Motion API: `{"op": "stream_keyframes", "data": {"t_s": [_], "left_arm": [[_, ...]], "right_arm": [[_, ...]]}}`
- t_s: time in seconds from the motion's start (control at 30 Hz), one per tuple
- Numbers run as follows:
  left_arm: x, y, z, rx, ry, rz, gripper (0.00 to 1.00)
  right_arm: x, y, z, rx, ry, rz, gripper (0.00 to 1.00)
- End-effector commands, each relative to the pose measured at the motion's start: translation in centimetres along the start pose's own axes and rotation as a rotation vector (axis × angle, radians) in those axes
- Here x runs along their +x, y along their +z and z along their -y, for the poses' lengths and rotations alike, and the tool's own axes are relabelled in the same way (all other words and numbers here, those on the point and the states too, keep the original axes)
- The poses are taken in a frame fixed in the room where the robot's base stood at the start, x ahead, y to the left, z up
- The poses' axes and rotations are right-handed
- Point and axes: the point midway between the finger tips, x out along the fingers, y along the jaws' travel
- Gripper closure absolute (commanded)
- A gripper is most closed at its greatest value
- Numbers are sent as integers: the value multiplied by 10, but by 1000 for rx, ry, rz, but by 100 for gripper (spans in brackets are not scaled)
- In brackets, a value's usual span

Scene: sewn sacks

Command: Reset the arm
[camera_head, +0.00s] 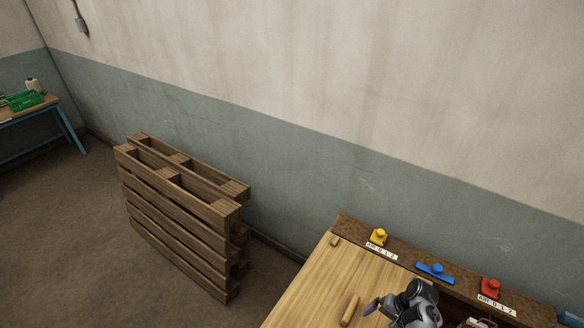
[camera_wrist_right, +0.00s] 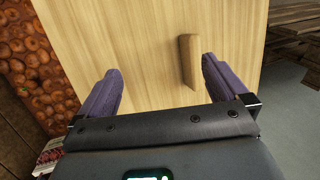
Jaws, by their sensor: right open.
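My right gripper (camera_head: 373,305) is at the lower right of the head view, over the light wooden table (camera_head: 309,292). One purple fingertip shows there, beside a small wooden bar (camera_head: 350,310) on the table. In the right wrist view, the right gripper (camera_wrist_right: 160,70) has its two purple fingers wide apart with nothing between them. The wooden bar (camera_wrist_right: 188,62) lies past the fingers, nearer the right one. My left gripper is in neither view.
A brown ledge along the table's back holds yellow (camera_head: 378,237), blue (camera_head: 435,272) and red (camera_head: 490,288) fixtures. A wooden pallet stack (camera_head: 180,205) stands on the floor left of the table. A blue-legged bench (camera_head: 68,128) with a green bin (camera_head: 25,100) is far left.

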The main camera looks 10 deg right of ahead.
Motion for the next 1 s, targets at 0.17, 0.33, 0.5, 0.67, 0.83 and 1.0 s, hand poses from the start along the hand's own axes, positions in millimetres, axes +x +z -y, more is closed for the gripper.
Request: {"op": "stream_keyframes", "data": {"t_s": [0.17,0.33,0.5,0.67,0.83,1.0], "left_arm": [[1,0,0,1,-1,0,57],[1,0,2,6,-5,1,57],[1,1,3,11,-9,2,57],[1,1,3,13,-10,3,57],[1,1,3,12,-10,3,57],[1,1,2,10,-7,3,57]], "right_arm": [[32,41,-87,5,154,57,0],[14,76,-155,-130,377,3,0],[-17,125,-149,-400,513,-76,0],[-42,188,-96,-669,497,-141,0],[-77,244,-30,-873,392,-224,0],[-110,265,15,-964,304,-310,0]]}}
